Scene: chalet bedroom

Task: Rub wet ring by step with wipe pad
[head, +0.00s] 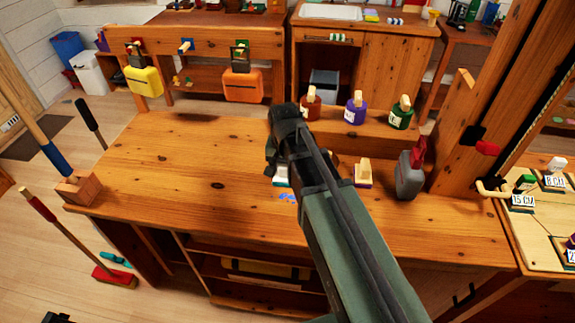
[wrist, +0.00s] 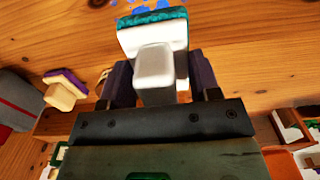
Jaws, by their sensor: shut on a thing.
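My gripper (head: 272,158) reaches down over the wooden workbench and is shut on the wipe pad (head: 281,182). In the wrist view the pad (wrist: 152,34) has a grey-white grip between the dark fingers of my gripper (wrist: 155,75), a white body and a teal underside. Blue wet marks (head: 288,197) lie on the bench top just in front of the pad; they also show at the top edge of the wrist view (wrist: 150,4). The pad and my arm hide part of the marks. I cannot tell whether the pad touches the wood.
A raised wooden step (head: 338,123) at the bench's back bears red (head: 311,106), purple (head: 355,110) and green (head: 401,114) pots. A purple-based block (head: 363,174) and a grey bottle (head: 411,174) stand to the right.

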